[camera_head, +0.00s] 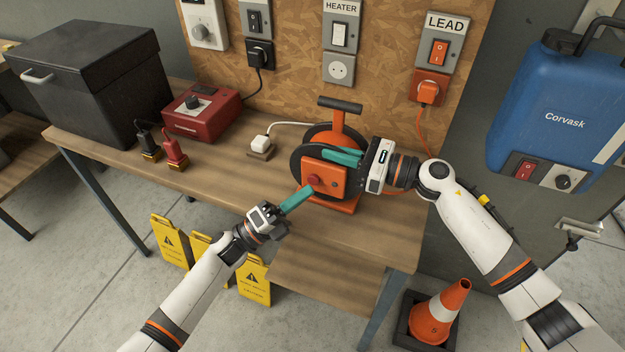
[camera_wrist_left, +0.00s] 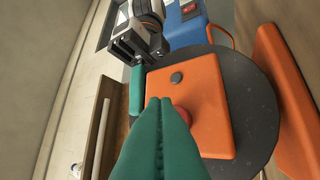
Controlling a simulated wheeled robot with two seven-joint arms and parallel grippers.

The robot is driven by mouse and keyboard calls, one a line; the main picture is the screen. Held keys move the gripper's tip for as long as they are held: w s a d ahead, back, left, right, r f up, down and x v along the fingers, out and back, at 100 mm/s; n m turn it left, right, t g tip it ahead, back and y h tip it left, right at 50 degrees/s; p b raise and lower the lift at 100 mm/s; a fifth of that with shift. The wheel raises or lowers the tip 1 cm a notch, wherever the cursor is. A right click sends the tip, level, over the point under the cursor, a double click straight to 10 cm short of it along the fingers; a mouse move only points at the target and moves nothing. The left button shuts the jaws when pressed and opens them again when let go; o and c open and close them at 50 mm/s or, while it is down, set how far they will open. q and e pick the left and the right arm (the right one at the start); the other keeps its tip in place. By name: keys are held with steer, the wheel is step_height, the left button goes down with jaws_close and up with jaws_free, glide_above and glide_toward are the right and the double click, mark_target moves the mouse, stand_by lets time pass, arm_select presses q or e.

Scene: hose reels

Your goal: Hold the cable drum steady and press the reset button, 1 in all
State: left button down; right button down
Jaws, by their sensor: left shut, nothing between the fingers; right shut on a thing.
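The cable drum (camera_head: 338,134) is an orange reel with black discs, upright on the workbench. Its square orange front plate (camera_head: 327,170) carries the red reset button (camera_head: 313,181). My right gripper (camera_head: 343,157) is shut on the drum at its upper right side. My left gripper (camera_head: 302,193) is shut and empty, its teal fingertips at the lower left of the button. In the left wrist view the fingers (camera_wrist_left: 163,140) partly hide the button (camera_wrist_left: 185,115). I cannot tell whether they touch it. A dark round knob (camera_wrist_left: 176,77) also sits on the plate.
The workbench (camera_head: 225,177) holds a red box (camera_head: 202,115), a black case (camera_head: 95,75), two plugs and a white plug (camera_head: 261,142). An orange cord runs from the wall plug (camera_head: 428,92) behind my right wrist. A traffic cone (camera_head: 441,309) and yellow signs (camera_head: 254,283) stand on the floor.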

arm_select(q)
steer(key=shift+w, duration=0.1)
stand_by(0.7)
steer(key=shift+w+d, duration=0.15)
steer(key=shift+w, duration=0.15)
steer(key=shift+w+d, duration=0.15)
steer(key=shift+w, duration=0.4)
stand_by(1.0)
steer(key=shift+s, duration=0.1)
steer(key=shift+s+a, duration=0.3)
steer(key=shift+s, duration=0.5)
steer(key=s, duration=0.1)
steer(key=s+a, duration=0.1)
steer(key=s, duration=0.2)
steer(key=shift+s+a, duration=0.25)
steer(key=shift+s, duration=0.15)
stand_by(0.3)
